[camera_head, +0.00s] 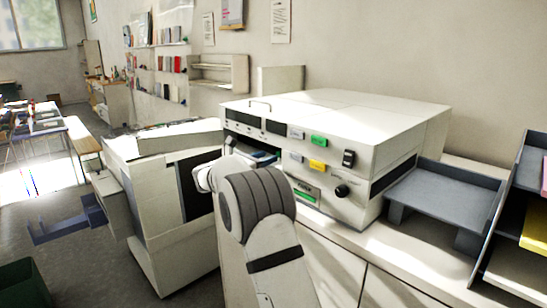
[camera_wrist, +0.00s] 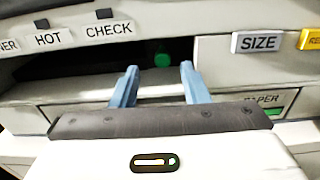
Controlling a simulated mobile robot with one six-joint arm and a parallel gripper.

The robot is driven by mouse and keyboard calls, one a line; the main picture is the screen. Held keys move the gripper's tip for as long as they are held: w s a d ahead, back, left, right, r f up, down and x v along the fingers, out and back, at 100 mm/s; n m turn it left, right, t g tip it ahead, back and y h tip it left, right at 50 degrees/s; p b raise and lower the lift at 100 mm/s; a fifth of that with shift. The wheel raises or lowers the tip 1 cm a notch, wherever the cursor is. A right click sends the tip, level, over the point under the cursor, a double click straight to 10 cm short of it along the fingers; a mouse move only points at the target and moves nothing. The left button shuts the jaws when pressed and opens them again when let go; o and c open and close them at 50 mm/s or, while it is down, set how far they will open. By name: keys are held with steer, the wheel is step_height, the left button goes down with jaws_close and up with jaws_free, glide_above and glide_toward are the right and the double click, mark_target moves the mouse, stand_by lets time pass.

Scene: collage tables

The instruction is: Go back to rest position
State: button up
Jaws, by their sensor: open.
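My gripper (camera_wrist: 158,82) shows in the wrist view as two light-blue fingers held apart, with nothing seen between them. The fingers point at the dark open slot in the front of a white machine (camera_head: 345,110), under the HOT and CHECK labels. A small green round spot (camera_wrist: 162,60) shows inside the slot beyond the fingertips. In the head view my arm stands in front of the machine and bends toward its left side. The arm's end is mostly hidden there, so I cannot tell how far the fingers reach into the slot.
The machine front has a SIZE label (camera_wrist: 258,42), coloured labels and a black knob (camera_head: 341,191). A grey tray stand (camera_head: 447,190) is to its right on the counter. A white cabinet unit (camera_head: 165,200) stands left, close to my arm. Open floor lies farther left.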

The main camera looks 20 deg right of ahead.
steer(key=shift+s+a, duration=0.15)
steer(key=shift+a, duration=0.15)
steer(key=s+d+f+m+g+y+p, duration=0.15)
steer(key=s+m+y, duration=0.3)
steer(key=s, duration=0.65)
steer(key=s+f+m+g+y, duration=0.1)
steer(key=s+m+g+y, duration=0.2)
steer(key=s+m, duration=0.55)
steer(key=s+a+f+m+y, duration=0.2)
steer(key=s+a+m+y, duration=0.1)
steer(key=s, duration=0.6)
steer(key=s+a+f+m+y, duration=0.3)
steer(key=s+a, duration=0.1)
steer(key=s, duration=0.5)
steer(key=s+a+f+m+y+p, duration=0.1)
steer(key=s+a+f+m+y, duration=0.1)
steer(key=s, duration=0.7)
steer(key=a+m+y, duration=0.1)
steer(key=a, duration=0.1)
steer(key=shift+a+f+m, duration=0.3)
steer(key=shift+f+m, duration=0.05)
steer(key=shift+m, duration=0.05)
